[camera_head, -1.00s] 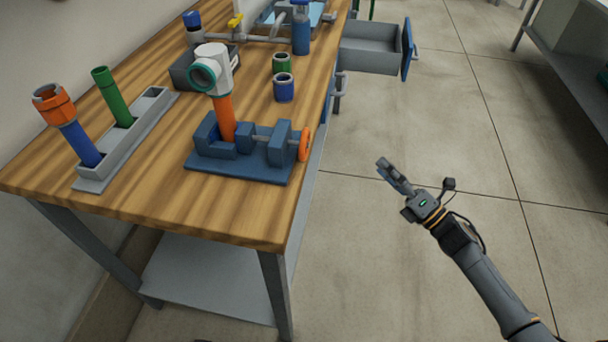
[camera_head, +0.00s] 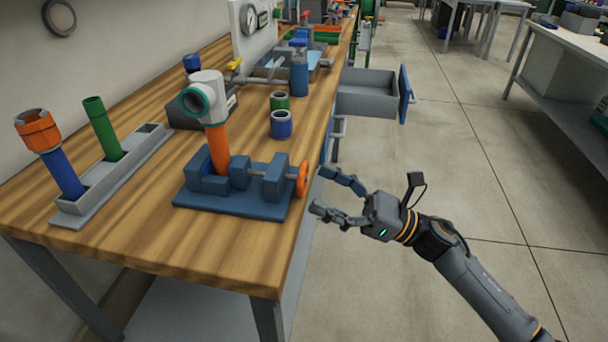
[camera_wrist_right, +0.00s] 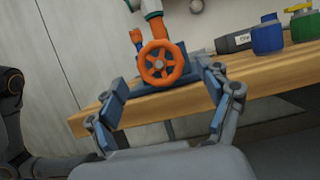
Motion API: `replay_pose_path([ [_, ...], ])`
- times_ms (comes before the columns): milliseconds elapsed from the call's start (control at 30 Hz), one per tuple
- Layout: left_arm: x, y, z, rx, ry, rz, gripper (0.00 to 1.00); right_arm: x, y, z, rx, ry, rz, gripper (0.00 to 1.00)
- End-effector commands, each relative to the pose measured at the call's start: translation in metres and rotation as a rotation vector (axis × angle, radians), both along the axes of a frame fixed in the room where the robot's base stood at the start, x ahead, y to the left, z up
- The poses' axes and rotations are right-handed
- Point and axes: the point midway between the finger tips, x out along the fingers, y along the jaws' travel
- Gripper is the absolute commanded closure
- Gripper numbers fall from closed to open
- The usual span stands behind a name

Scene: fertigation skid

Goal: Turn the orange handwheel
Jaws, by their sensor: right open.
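The orange handwheel (camera_head: 303,178) sits on the right end of a blue vise (camera_head: 235,190) near the workbench edge. In the right wrist view the handwheel (camera_wrist_right: 162,63) faces the camera, with its spokes and grey hub showing. My right gripper (camera_head: 320,190) is open, its two fingers pointing at the handwheel from the right. In the wrist view the fingers stand to the left and right of the wheel, and none appears to touch it. An orange pipe (camera_head: 218,148) with a white and teal fitting (camera_head: 205,98) stands upright in the vise. My left gripper is not in view.
A grey rack (camera_head: 115,172) holds blue and green pipes at the left of the wooden workbench (camera_head: 150,235). Green and blue couplings (camera_head: 281,124) stand behind the vise. An open drawer (camera_head: 368,97) juts out farther back.

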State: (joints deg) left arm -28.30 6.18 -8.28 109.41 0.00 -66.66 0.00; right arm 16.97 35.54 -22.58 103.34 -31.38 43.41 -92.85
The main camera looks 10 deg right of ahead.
Motion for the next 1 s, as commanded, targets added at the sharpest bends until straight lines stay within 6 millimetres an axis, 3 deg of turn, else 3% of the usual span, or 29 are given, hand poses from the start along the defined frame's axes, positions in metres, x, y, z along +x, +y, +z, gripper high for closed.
replay_pose_path([
  [233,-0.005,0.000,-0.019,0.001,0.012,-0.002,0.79,0.011,0.031,0.014,0.001,0.001,-0.001,0.20],
  [633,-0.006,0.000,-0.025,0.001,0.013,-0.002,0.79,0.013,0.038,0.016,0.000,0.003,-0.001,0.20],
  [900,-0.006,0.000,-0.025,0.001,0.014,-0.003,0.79,0.013,0.037,0.016,0.000,0.002,-0.001,0.73],
  [1000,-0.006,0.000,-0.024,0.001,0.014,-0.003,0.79,0.013,0.037,0.016,0.001,0.002,-0.001,0.76],
])
